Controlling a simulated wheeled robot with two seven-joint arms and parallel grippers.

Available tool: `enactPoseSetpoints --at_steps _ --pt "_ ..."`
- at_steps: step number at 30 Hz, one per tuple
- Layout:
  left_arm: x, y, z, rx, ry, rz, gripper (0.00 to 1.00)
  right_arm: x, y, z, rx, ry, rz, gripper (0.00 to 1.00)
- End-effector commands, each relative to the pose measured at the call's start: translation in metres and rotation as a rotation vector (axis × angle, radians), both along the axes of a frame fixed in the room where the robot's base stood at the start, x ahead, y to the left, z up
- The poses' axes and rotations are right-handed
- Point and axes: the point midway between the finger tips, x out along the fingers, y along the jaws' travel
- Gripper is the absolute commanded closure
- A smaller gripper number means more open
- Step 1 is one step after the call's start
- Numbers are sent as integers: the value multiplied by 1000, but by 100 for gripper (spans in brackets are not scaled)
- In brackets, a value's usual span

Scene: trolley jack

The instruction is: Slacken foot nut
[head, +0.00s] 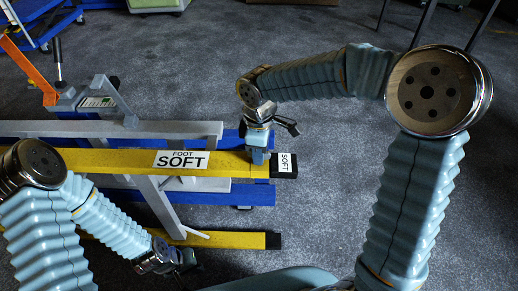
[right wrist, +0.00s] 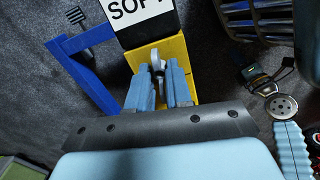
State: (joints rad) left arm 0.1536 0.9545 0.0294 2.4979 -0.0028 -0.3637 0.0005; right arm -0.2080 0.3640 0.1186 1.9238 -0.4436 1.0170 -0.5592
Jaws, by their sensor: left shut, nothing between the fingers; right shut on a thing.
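The yellow foot beam (head: 125,161) carries a "FOOT SOFT" label and ends at the right in a black cap (head: 283,168) marked "SOFT". My right gripper (head: 258,155) points down onto the beam's top near that cap. In the right wrist view, its two blue fingers (right wrist: 161,90) are shut on a small grey metal piece, seemingly the foot nut (right wrist: 157,61), standing on the yellow beam. The fingers partly hide the nut. My left gripper (head: 185,262) is low at the front, shut and empty, near a second yellow bar (head: 225,239) and apart from the nut.
A grey frame (head: 160,204) and blue beams (head: 246,194) surround the foot beam. A jack-like grey and blue unit with an orange lever (head: 32,70) stands at the left. Grey floor (head: 335,185) is free to the right of the beam's end.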

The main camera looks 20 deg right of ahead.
Motion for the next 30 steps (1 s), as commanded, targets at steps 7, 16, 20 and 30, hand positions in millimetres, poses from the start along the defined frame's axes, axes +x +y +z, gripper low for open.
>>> enactPoseSetpoints --at_steps 7,16,20,30 --pt "0 0 5 -1 -1 -1 100 -2 0 -2 0 8 111 100" --pt "0 0 6 -1 0 -1 100 -2 0 -3 -1 8 160 100" --pt "0 0 6 -1 0 -1 100 -2 0 -4 -1 8 162 100" --pt "0 0 6 -1 0 -1 100 -2 0 -3 -1 7 160 62"
